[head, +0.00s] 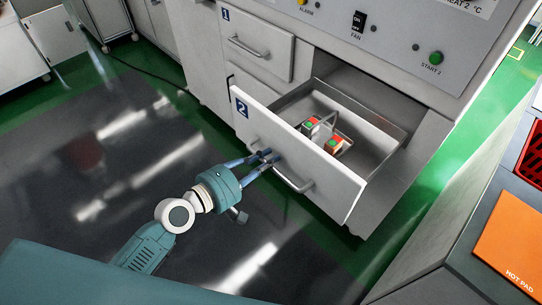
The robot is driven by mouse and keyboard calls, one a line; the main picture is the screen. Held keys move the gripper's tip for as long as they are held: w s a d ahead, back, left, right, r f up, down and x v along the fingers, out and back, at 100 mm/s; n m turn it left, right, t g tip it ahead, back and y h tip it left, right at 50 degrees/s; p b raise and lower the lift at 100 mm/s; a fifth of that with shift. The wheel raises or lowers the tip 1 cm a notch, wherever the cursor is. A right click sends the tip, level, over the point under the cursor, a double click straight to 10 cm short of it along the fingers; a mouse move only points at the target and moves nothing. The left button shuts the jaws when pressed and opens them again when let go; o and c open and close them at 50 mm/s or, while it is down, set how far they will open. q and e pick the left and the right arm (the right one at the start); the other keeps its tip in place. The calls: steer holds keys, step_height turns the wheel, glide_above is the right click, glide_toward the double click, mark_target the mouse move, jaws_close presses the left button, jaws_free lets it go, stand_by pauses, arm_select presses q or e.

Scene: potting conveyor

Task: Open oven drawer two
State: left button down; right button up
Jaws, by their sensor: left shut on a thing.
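Oven drawer two (240,95) is a white-fronted metal drawer with a blue "2" label, and it stands pulled out from the oven. Its inside shows from above and holds a small metal carrier (323,123) with two small blocks with green and red tops. My left gripper (268,157) is at the drawer's front, shut on the bar handle (297,183) near its left end. My right gripper is not in view.
Drawer one (258,48) above is shut. The oven's control panel (390,35) has a fan switch and a green start button. An orange hot pad (510,236) and a red crate (533,155) lie on the counter at right. The floor before the drawer is clear.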

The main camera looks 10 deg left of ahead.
arm_select(q)
steer(key=shift+f, duration=0.1)
steer(key=c, duration=1.7)
jaws_free()
steer(key=shift+o, duration=0.2)
steer(key=v, duration=1.2)
steer(key=shift+a, duration=0.1)
